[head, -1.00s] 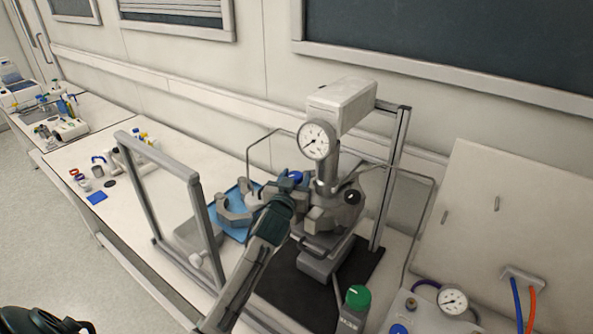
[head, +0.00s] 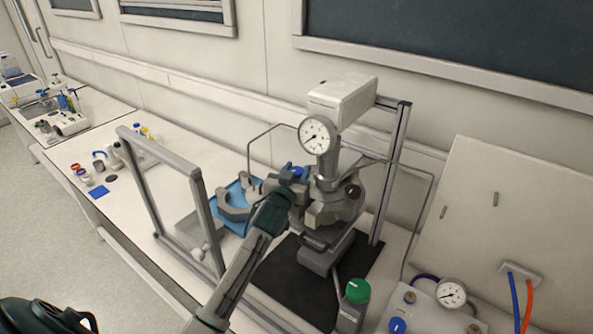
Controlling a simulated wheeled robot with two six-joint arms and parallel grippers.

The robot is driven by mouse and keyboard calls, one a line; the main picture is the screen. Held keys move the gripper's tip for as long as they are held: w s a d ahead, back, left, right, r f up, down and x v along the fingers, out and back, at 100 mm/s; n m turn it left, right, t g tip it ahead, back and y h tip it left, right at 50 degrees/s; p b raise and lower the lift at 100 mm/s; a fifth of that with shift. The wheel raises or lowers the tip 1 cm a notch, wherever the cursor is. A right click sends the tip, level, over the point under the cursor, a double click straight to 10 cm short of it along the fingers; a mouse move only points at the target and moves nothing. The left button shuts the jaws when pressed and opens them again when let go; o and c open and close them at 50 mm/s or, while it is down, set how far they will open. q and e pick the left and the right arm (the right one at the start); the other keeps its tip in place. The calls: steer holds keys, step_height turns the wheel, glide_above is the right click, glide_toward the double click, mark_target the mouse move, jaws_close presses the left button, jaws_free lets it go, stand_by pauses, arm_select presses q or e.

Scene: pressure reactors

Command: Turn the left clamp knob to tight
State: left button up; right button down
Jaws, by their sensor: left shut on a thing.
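The pressure reactor stands on a black mat (head: 265,285), with a grey metal body (head: 343,208) and a round white gauge (head: 317,134) on top. My left gripper (head: 287,188) reaches in from the lower left to the left side of the reactor head. It is shut on what appears to be the left clamp knob, which the jaws mostly hide. A blue part (head: 298,172) shows just above the jaws. A dark round knob (head: 353,191) sits on the reactor's right side. My right gripper is not in view.
A grey upright frame (head: 150,190) stands left of the reactor.

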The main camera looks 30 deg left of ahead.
arm_select(q)
steer(key=shift+a+m+h, duration=0.1)
steer(key=shift+m+h, duration=0.6)
steer(key=shift+h, duration=0.4)
steer(key=shift+f+m+h+b, duration=0.15)
steer(key=shift+m+h+b, duration=0.4)
steer(key=shift+h, duration=0.25)
steer(key=m+h+b, duration=0.2)
steer(key=h+b, duration=0.2)
steer(key=b, duration=0.3)
steer(key=shift+m+b, duration=0.35)
steer(key=shift+g+h+b, duration=0.3)
steer(key=shift+h+b, duration=0.2)
steer(key=shift+b, duration=0.1)
steer(key=o, duration=0.7)
